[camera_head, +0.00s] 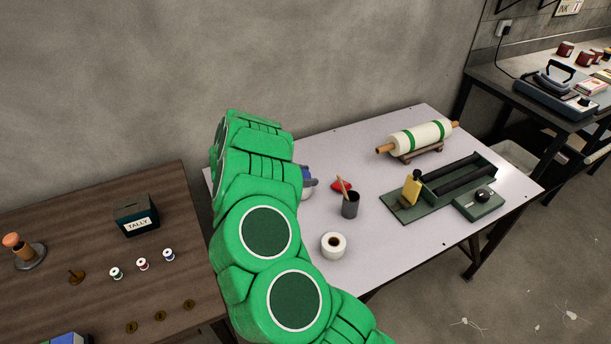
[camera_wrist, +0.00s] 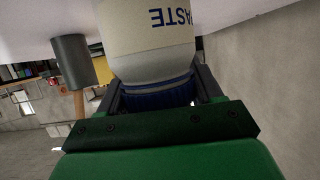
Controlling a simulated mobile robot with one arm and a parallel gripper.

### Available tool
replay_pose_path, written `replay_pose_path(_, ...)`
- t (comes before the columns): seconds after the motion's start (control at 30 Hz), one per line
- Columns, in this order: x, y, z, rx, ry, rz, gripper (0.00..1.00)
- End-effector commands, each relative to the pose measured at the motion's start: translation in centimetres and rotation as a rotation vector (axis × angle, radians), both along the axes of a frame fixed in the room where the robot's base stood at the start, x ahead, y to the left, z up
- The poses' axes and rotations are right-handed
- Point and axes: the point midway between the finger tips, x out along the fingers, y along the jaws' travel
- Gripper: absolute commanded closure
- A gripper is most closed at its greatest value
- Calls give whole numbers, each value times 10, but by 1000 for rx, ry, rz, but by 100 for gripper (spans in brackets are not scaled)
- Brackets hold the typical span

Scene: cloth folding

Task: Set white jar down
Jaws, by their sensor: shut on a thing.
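The white jar (camera_wrist: 150,38) fills the top middle of the wrist view, with dark blue "PASTE" lettering seen upside down and a dark blue ribbed lid. My gripper (camera_wrist: 152,98) is shut on it around the lid, one finger on each side. In the head view, my green arm hides most of the jar; a bit of white and blue (camera_head: 306,190) shows beside my dark gripper fingers (camera_head: 310,181), over the left part of the pale table (camera_head: 400,262). The jar's base is out of view, so I cannot tell whether it touches the table.
A rolling pin (camera_head: 418,138) and green tray device (camera_head: 440,190) lie farther right. A brown table (camera_head: 90,285) is left.

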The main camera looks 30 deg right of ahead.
Motion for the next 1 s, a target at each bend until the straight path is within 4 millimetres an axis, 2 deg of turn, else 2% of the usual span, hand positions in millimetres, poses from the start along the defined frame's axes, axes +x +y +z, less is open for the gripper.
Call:
replay_pose_path(0.03, 0, 0, -1, -1, 0, 0, 90)
replay_pose_path(0.07, 0, 0, -1, -1, 0, 0, 30)
replay_pose_path(0.2, 0, 0, -1, 0, 0, 0, 9)
replay_pose_path(0.6, 0, 0, 3, 1, 0, 1, 9)
replay_pose_path(0.77, 1, 22, 11, 2, -2, 5, 9)
replay_pose_path(1.0, 1, 63, 29, -1, -2, 3, 9)
